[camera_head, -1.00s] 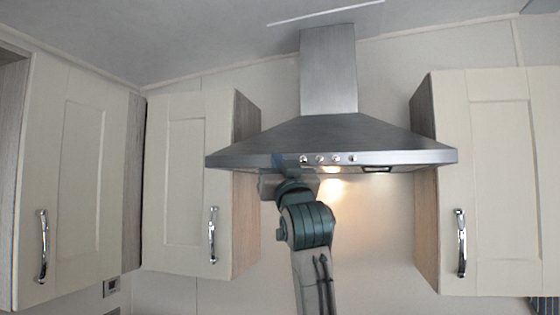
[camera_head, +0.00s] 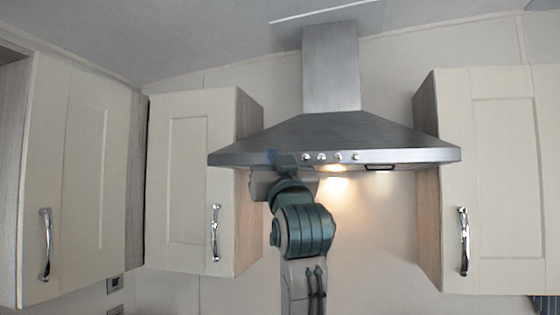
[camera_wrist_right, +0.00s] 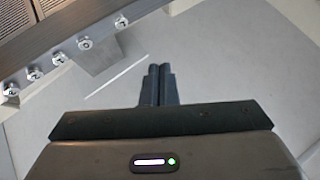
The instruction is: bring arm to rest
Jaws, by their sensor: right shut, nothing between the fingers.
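My right arm rises in front of the range hood (camera_head: 335,137) in the head view. My left gripper is not in view.
Cream wall cupboards with chrome handles stand at the left (camera_head: 186,185) and right (camera_head: 500,180) of the hood. Another cupboard (camera_head: 75,170) is at the far left. A lamp (camera_head: 335,168) glows under the hood. Bare wall (camera_head: 375,230) shows to the right of my arm.

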